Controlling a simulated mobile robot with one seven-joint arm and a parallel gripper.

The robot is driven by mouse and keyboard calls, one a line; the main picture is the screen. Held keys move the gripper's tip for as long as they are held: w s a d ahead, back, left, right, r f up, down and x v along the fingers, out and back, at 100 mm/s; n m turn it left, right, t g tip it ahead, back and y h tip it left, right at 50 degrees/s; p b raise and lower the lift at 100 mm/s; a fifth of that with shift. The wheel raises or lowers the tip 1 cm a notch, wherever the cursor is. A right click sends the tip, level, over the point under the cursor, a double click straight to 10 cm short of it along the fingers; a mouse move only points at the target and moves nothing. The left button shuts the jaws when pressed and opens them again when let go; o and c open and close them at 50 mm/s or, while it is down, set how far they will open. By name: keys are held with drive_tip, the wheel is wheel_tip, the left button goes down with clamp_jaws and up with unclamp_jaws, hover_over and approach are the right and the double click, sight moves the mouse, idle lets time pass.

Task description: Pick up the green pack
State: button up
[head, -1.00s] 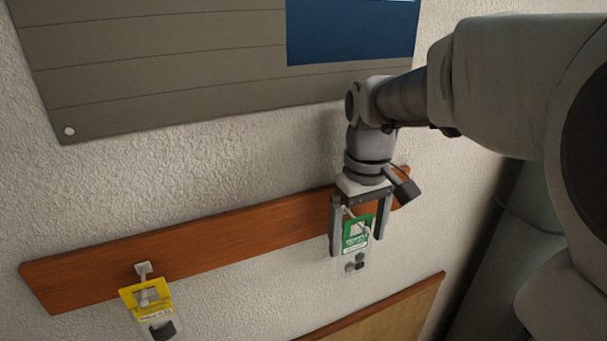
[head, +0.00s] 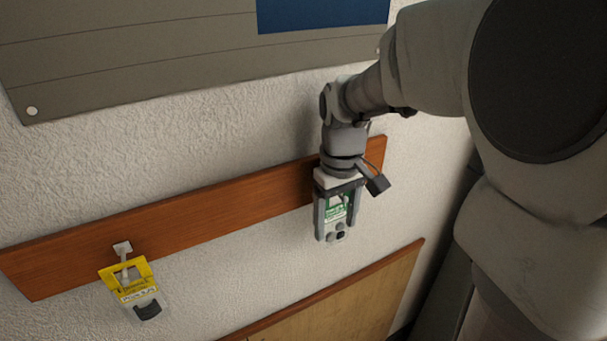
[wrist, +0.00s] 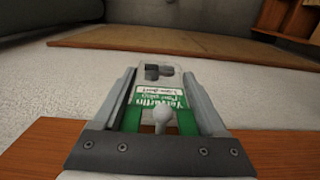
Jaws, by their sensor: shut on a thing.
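The green pack (head: 336,212) is a clear pack with a green, white-lettered card at its top and small dark parts at its bottom. It hangs at the right part of the wooden rail on the wall. My gripper (head: 336,230) points down over it, with one finger at each side of the pack, shut on it. In the wrist view the green pack (wrist: 158,98) lies between the two fingers, and a pale peg end (wrist: 161,117) shows in front of its card. Whether the pack still hangs on that peg I cannot tell.
A yellow pack (head: 132,283) hangs from a peg at the left of the wooden rail (head: 190,226). A grey panel (head: 130,50) is on the wall above. A wood-edged board (head: 340,295) is below. The wall between the packs is clear.

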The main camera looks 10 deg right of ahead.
drive_tip(key=shift+c, duration=0.6)
drive_tip(key=shift+r, duration=0.1)
